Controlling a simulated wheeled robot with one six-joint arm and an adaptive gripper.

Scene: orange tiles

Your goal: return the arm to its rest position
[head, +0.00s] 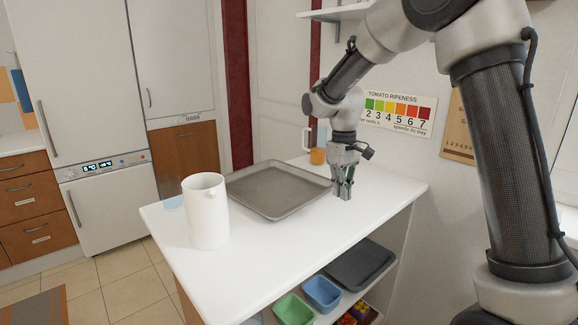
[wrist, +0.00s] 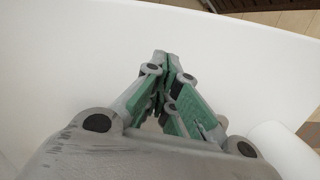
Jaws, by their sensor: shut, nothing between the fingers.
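My gripper (head: 345,190) hangs fingers-down over the right part of the white counter (head: 290,255), just right of the grey tray. My arm reaches in from the upper right. In the wrist view my gripper (wrist: 165,65) has its fingertips together with nothing between them. White counter surface (wrist: 60,70) lies beneath the fingers. The gap between the fingertips and the counter is hard to judge.
A grey tray (head: 262,207) lies on the counter. A white pitcher (head: 206,215) stands at front left. An orange cup (head: 317,156) is behind my gripper. Below are a green bin (head: 293,309), a blue bin (head: 321,294) and a dark tray (head: 361,265). The counter's front is clear.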

